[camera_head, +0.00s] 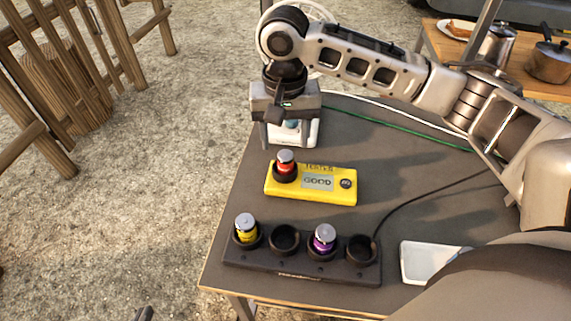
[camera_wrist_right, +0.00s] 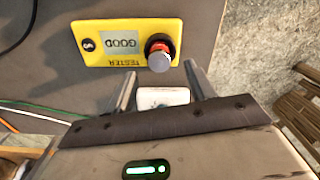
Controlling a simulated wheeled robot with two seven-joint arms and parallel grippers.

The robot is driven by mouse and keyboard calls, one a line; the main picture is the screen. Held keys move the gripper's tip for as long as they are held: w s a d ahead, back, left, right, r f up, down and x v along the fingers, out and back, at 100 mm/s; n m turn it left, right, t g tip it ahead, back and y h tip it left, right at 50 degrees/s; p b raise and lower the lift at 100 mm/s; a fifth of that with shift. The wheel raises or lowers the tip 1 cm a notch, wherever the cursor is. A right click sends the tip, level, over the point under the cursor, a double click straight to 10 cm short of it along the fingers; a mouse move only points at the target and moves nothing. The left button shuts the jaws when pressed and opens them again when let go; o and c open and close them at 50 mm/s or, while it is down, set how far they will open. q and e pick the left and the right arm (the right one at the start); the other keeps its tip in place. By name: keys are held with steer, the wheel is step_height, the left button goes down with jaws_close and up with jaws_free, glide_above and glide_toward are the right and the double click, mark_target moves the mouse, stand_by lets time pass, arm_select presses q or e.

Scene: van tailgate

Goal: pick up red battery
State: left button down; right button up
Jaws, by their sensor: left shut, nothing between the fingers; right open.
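The red battery (camera_head: 285,161) stands upright in the round black socket at the left end of the yellow tester (camera_head: 335,196), whose display reads GOOD. In the right wrist view the red battery (camera_wrist_right: 159,57) shows its silver top, at one end of the tester (camera_wrist_right: 105,58). My right gripper (camera_head: 288,124) is open and empty, above the table just behind the battery. In the right wrist view its two fingers (camera_wrist_right: 162,84) are apart, with the battery beyond their tips. Only a dark tip of my left gripper (camera_head: 145,313) shows at the bottom edge; it is shut and away from the table.
A black charger (camera_head: 302,271) at the table's front holds a yellow battery (camera_head: 246,228) and a purple battery (camera_head: 323,239); two of its sockets are empty. A white object (camera_head: 302,136) is partly hidden behind my right gripper. A white panel (camera_head: 428,262) lies at right.

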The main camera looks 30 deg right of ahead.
mark_target(286, 154)
steer(key=shift+s+f+b, duration=0.15)
steer(key=shift+f+b, duration=0.3)
steer(key=shift+f, duration=2.3)
steer(key=c, duration=1.1)
